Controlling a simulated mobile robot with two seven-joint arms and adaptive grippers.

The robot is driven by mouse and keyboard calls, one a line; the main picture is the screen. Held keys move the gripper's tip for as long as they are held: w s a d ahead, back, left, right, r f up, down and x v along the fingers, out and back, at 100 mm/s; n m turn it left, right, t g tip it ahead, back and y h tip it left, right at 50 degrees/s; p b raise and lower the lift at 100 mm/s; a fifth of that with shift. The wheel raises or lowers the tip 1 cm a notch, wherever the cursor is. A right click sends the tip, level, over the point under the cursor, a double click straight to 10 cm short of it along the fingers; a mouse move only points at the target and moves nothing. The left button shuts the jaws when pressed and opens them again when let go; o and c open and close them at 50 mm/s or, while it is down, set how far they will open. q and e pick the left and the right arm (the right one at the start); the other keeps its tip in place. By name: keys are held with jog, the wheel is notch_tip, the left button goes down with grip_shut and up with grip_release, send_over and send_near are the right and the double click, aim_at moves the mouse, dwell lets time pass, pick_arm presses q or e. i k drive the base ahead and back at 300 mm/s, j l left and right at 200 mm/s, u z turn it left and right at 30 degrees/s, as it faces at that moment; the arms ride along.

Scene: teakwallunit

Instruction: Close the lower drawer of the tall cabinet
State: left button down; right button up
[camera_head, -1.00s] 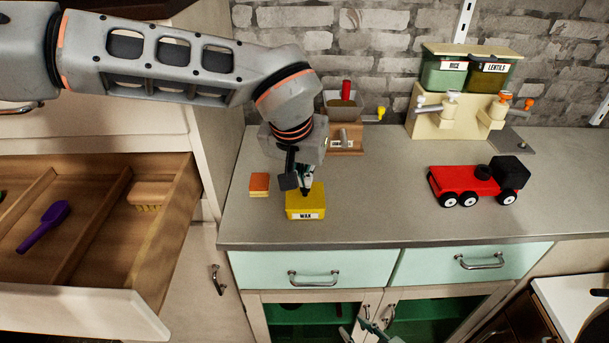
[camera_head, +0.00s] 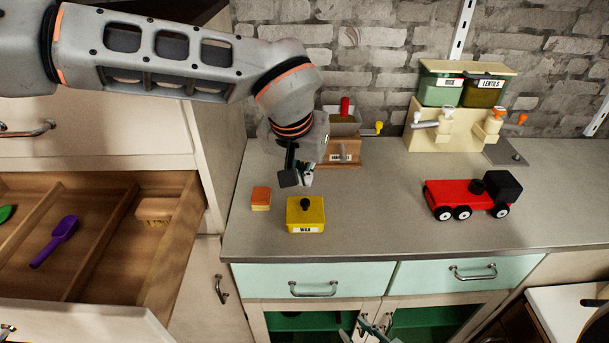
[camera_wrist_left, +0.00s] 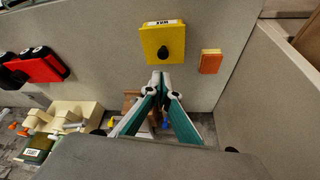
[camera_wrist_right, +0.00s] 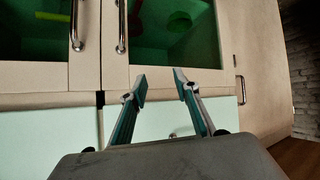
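The tall cabinet (camera_head: 95,128) stands at the left in the head view. Its lower drawer (camera_head: 85,318) is pulled out, with wooden dividers inside. It holds a purple scoop (camera_head: 56,240), a brush (camera_head: 155,211) and a green item (camera_head: 6,213) cut off by the frame edge. My left gripper (camera_head: 304,179) is above the counter, right of the drawer and just behind the yellow wax box. Its fingertips meet in the left wrist view (camera_wrist_left: 161,78), with nothing seen between them. My right gripper (camera_wrist_right: 160,83) is open and empty in front of the counter's lower cabinet.
The yellow wax box (camera_head: 305,216) and an orange sponge (camera_head: 261,198) are on the grey counter (camera_head: 385,225). A red toy truck (camera_head: 465,195), a grinder (camera_head: 343,140) and a dispenser rack (camera_head: 440,130) stand further along. Mint drawers (camera_head: 345,279) are shut below.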

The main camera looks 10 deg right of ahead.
aim_at(117, 279)
jog(key=k, duration=1)
